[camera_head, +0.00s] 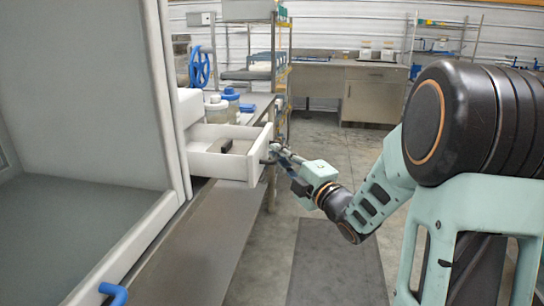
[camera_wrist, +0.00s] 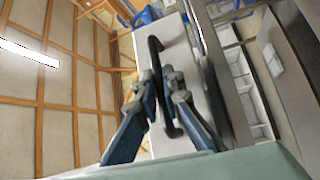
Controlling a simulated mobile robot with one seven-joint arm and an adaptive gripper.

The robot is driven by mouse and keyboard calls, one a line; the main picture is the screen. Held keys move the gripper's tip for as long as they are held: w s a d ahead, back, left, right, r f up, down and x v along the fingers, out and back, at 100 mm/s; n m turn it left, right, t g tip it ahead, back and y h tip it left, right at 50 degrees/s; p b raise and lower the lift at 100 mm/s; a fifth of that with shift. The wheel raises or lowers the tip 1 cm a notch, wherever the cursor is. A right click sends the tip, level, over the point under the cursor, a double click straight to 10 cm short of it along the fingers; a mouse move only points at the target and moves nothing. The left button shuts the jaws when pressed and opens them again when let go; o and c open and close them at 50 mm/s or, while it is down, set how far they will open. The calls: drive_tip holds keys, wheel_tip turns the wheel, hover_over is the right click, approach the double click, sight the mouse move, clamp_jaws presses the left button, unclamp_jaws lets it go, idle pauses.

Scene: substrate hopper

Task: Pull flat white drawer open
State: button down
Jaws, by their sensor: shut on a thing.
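The flat white drawer (camera_head: 220,166) stands out from its white housing (camera_head: 190,107) on the bench at left-centre in the head view. Its inside shows, with a small dark block (camera_head: 226,146) in it. In the wrist view the drawer's white front (camera_wrist: 182,50) carries a dark bow-shaped handle (camera_wrist: 153,48). My gripper (camera_head: 275,156) is at the drawer's front, on its right side in the head view. In the wrist view my gripper (camera_wrist: 164,88) has its blue-grey fingers shut on the handle, one on each side of it.
A large grey-white cabinet (camera_head: 85,90) fills the left, with a blue handle (camera_head: 113,293) at its lower edge. Jars with blue lids (camera_head: 231,99) stand on the bench (camera_head: 205,240) behind the drawer. Open floor (camera_head: 320,190) lies to the right of the bench.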

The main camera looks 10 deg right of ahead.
drive_tip(key=c, duration=2.1)
unclamp_jaws()
drive_tip(key=v, duration=1.2)
drive_tip(key=shift+r, duration=0.1)
